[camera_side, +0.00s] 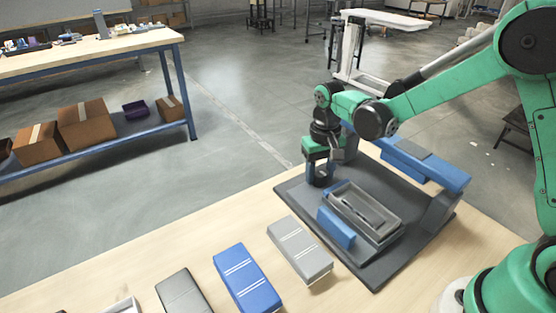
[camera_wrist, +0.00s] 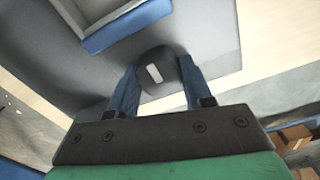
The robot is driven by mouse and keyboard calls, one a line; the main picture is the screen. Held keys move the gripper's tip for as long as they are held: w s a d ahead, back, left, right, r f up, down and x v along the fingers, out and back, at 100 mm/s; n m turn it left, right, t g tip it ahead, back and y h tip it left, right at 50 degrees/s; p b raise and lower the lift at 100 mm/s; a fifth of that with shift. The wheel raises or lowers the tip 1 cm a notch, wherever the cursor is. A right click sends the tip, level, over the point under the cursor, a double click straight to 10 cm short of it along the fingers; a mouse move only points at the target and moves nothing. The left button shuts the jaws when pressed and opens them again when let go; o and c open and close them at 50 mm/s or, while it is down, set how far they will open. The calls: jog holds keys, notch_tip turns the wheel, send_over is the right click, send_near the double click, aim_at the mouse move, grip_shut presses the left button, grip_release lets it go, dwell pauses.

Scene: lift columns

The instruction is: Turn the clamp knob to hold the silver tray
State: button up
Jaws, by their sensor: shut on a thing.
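The silver tray (camera_side: 393,226) is an open grey box on a dark base plate (camera_side: 377,279), with a blue clamp block (camera_side: 336,228) along its near-left side. In the wrist view a corner of the tray (camera_wrist: 82,18) and the blue block (camera_wrist: 128,27) show at the top. The clamp knob (camera_wrist: 153,73) is dark and round with a white mark on its top. My gripper (camera_wrist: 157,75) points down with its blue fingers shut on both sides of the knob. In the side view my gripper (camera_side: 319,171) is at the plate's far-left part, and the knob is mostly hidden there.
A blue beam (camera_side: 447,174) on a grey support spans the plate behind the tray. Left of the plate lie a light grey box (camera_side: 300,249), a blue box (camera_side: 246,279) and a dark grey box (camera_side: 183,292). Bare wooden table lies around the plate.

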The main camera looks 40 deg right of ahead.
jog(key=o, duration=0.9)
jog(key=shift+c, duration=0.2)
jog(key=shift+r, duration=0.1)
jog(key=shift+r, duration=3.4)
